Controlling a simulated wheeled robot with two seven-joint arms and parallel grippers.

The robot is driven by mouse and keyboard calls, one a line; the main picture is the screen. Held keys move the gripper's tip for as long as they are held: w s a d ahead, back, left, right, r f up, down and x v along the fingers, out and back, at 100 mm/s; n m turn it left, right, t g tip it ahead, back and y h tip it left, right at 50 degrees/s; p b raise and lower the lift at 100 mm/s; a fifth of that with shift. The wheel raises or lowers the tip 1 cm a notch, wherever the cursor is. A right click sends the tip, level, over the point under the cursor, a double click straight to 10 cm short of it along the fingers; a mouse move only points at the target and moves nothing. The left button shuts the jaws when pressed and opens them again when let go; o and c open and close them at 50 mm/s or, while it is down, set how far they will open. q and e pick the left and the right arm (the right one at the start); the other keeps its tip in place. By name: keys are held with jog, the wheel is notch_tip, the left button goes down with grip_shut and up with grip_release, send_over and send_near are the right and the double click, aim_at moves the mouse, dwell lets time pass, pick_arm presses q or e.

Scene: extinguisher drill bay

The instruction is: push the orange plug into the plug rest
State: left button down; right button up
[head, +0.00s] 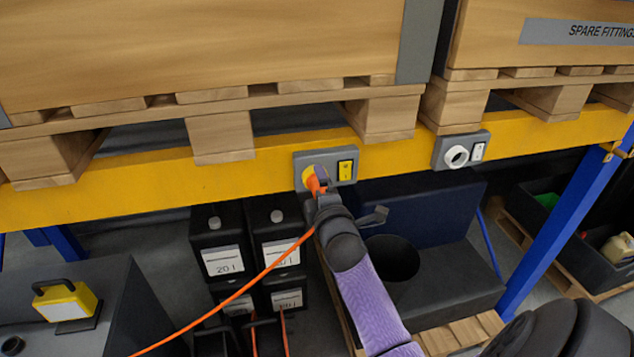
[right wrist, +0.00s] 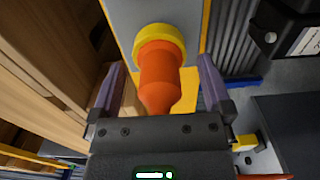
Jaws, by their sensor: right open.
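The orange plug (head: 314,184) is at the yellow round socket (head: 308,172) on a grey plate on the yellow beam. In the right wrist view, the plug (right wrist: 160,78) points into the yellow ring (right wrist: 158,40), its front end at or inside it; how deep it sits I cannot tell. My right gripper (head: 320,192) is open, and its two fingers stand on either side of the plug, with gaps visible in the right wrist view. An orange cable (head: 262,274) hangs from the plug. I cannot tell for sure which socket is the plug rest. My left gripper is not in view.
A second grey plate with a white round socket (head: 456,156) is further right on the yellow beam (head: 220,180). Wooden pallets with crates (head: 200,50) sit above. A blue post (head: 565,225) is at right.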

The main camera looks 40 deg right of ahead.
dwell(0.3)
grip_shut()
dwell(0.4)
jog(key=shift+s+a+p, duration=0.15)
jog(key=shift+s+p, duration=0.05)
jog(key=shift+p, duration=0.1)
jog(key=shift+s+a+r, duration=0.1)
jog(key=shift+s+a, duration=0.1)
jog(key=shift+s, duration=0.25)
jog(key=shift+p+v, duration=1.2)
jog(key=shift+v, duration=1.05)
jog(key=shift+s, duration=0.1)
